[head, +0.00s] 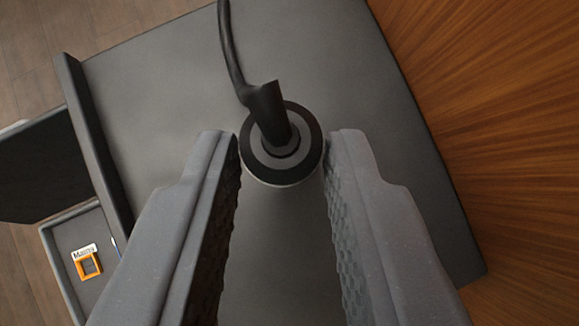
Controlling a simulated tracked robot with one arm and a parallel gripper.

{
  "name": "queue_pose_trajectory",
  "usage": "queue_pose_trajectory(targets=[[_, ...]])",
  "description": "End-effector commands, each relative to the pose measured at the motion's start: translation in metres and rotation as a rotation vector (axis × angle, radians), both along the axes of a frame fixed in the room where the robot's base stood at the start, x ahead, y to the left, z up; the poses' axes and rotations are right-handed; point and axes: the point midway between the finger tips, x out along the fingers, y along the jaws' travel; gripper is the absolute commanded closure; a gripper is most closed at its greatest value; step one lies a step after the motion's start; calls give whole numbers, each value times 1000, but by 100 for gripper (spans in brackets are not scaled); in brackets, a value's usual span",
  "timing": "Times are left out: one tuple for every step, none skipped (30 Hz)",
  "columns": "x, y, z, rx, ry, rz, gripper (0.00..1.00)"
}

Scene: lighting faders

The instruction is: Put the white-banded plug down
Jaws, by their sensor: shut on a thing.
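The plug (281,171) is a round dark grey and black body seen from its cable end. A thin pale edge shows at its lower rim; the rest of any white band is hidden. A black cable (231,50) leaves its top through a bent sleeve and runs up out of view. My gripper (282,160) is shut on the plug, with one textured finger on each side of it. Below the plug is a dark grey surface (160,90). I cannot tell whether the plug touches it.
A raised lip (95,150) runs along the surface's left side. Beyond it are a dark panel (45,165) and a tray (58,268) holding an orange square frame (88,265) and a white label (84,252). Wood (500,120) lies at right. The grey surface around the plug is clear.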

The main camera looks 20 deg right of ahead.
Motion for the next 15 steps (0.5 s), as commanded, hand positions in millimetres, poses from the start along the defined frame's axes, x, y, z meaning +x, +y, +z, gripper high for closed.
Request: queue_pose_trajectory(targets=[[0, 0, -8, 0, 0, 1, 100], [0, 1, -9, 0, 0, 1, 100], [0, 1, -10, -1, -1, 2, 100], [0, 1, -9, -1, -1, 2, 100], [0, 1, -8, -1, -1, 2, 100], [0, 1, -8, -1, -1, 2, 100], [0, 1, -8, -1, -1, 2, 100], [0, 1, -8, -1, -1, 2, 100], [0, 1, -8, 0, -1, 1, 100], [0, 1, -8, 0, -1, 1, 100], [0, 1, -9, 0, 0, 1, 100], [0, 1, -10, 0, 0, 1, 100], [0, 1, -11, 0, 0, 1, 100], [0, 1, -12, 0, 0, 1, 100], [0, 1, -13, -1, 0, 2, 100]])
